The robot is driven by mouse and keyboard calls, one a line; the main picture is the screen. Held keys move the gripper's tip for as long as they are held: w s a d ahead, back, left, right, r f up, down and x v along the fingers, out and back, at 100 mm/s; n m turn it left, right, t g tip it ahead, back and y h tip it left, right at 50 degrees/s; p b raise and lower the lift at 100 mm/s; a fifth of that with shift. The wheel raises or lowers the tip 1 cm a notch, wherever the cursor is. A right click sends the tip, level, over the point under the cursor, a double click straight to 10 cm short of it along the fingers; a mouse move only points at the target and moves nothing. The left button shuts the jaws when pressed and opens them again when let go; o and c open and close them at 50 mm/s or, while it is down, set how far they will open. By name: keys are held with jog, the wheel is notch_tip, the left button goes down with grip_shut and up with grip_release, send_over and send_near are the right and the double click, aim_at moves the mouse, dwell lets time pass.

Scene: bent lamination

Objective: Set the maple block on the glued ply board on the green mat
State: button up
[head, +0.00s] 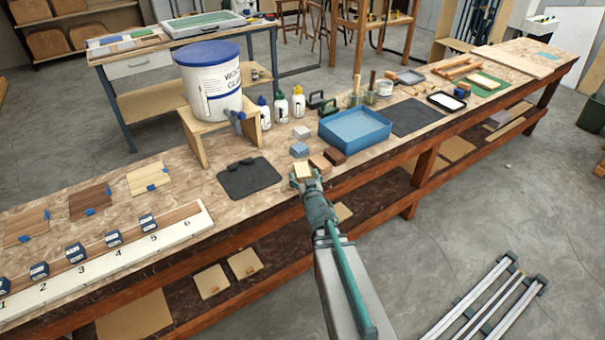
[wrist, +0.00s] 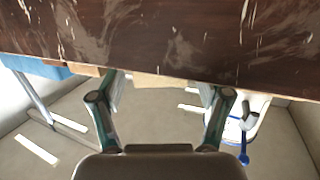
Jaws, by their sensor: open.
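The pale maple block (head: 303,170) sits near the front edge of the bench, the leftmost of a short row of blocks. My gripper (head: 301,182) is open, right at this block on its front side. In the wrist view my open fingers (wrist: 160,88) stand apart, with a pale block (wrist: 160,80) showing between and beyond them, partly hidden by a dark brown surface. I cannot tell whether the fingers touch it. The green mat (head: 484,92) lies at the far right of the bench, with a pale ply board (head: 488,80) on it.
A tan block (head: 320,162) and a dark brown block (head: 334,155) stand close right of the maple block. A blue tray (head: 355,128) and dark mat (head: 416,117) lie between them and the green mat. A glue bucket (head: 210,80) stands on a wooden stand at left.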

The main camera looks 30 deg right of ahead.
jog(key=p+v, duration=0.8)
jog(key=p, duration=0.2)
jog(key=shift+s, duration=0.2)
jog(key=s+a+f+g+y, duration=0.1)
jog(key=s+a+f+g, duration=0.3)
jog(key=s+f, duration=0.3)
jog(key=s+a+f+n+g+y, duration=0.1)
jog(key=s+a+f+g, duration=0.3)
jog(key=f, duration=0.5)
jog(key=s+a+f+g+y, duration=0.1)
jog(key=s+a+f+g, duration=0.25)
jog(key=s+f, duration=0.35)
jog(key=s+a+f+g, duration=0.4)
jog(key=s+g, duration=0.1)
jog(key=s, duration=0.5)
jog(key=shift+s+f+n+y, duration=0.2)
jog(key=shift+n+y, duration=0.1)
jog(key=shift+n, duration=0.1)
jog(key=shift+o, duration=0.5)
jog(key=s+a+g, duration=0.1)
jog(key=s+g, duration=0.2)
jog(key=s, duration=0.3)
jog(key=s+a+r+n+g, duration=0.1)
jog(key=s+a+g, duration=0.1)
jog(key=s, duration=0.5)
jog(key=shift+a+g, duration=0.3)
jog(key=shift+g, duration=0.35)
jog(key=shift+w+r, duration=0.1)
